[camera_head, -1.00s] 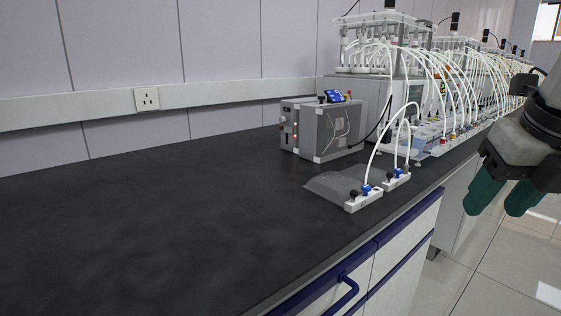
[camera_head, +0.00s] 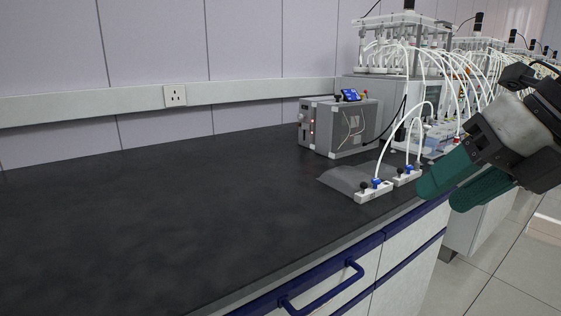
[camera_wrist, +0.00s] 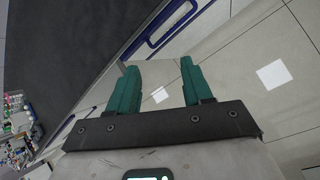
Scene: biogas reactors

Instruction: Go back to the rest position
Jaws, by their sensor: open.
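My gripper (camera_head: 436,198) is at the right side of the head view, in front of the bench's front edge. Its two teal fingers point left and slightly down. In the wrist view the fingers (camera_wrist: 157,78) stand apart with only the floor between them. My gripper is open and empty, and touches nothing that I can see.
The black bench top (camera_head: 150,220) is bare at left and middle. A grey control box (camera_head: 338,128) and white valve blocks (camera_head: 373,192) with tubes stand towards the right. Reactors (camera_head: 405,60) line the back right. Blue-trimmed drawers (camera_head: 325,285) face tiled floor (camera_head: 490,270).

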